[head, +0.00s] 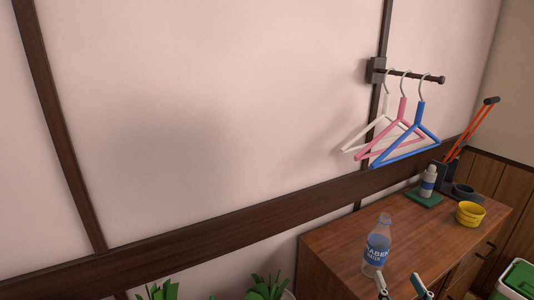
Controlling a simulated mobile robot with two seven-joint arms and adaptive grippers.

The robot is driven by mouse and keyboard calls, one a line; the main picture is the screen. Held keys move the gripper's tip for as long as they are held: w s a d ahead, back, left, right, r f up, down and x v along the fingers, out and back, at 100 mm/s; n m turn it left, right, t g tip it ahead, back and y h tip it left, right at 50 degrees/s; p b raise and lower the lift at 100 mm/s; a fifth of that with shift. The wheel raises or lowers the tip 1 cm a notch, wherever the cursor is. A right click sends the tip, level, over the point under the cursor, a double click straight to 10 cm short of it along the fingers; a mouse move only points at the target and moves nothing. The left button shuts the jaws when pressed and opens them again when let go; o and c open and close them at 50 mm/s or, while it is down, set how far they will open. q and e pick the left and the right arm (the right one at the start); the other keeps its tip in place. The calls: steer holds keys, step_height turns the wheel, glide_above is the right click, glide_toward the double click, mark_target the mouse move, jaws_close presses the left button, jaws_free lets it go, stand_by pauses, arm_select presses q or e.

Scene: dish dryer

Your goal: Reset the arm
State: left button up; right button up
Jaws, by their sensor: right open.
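The two fingertips of my right gripper (401,284) show at the bottom edge of the head view, right of centre. They are spread apart, with nothing visible between them. The rest of the gripper and its arm are below the frame. A clear water bottle (378,245) with a blue label stands upright on the wooden cabinet (345,251), just above the left fingertip in the picture. My left gripper is not in view.
White, pink and blue hangers (419,121) hang from a wall rod (425,77) above the cabinet. A yellow bowl (470,214), a small bottle (428,182) on a green mat and orange-handled items (473,132) stand at its far end. Green plants (265,287) are at bottom left.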

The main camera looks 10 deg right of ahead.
steer(key=s+f+m+g+h, duration=0.2)
steer(key=s+f+m+g, duration=0.95)
steer(key=m, duration=1.35)
steer(key=s+a+f+m+t+y, duration=0.1)
steer(key=a+f+m+t+y, duration=0.2)
steer(key=a+f+y, duration=0.4)
steer(key=a+f+t, duration=0.1)
steer(key=a+f, duration=0.7)
steer(key=a, duration=0.1)
steer(key=shift+s+a+m, duration=0.2)
steer(key=shift+s+m, duration=0.1)
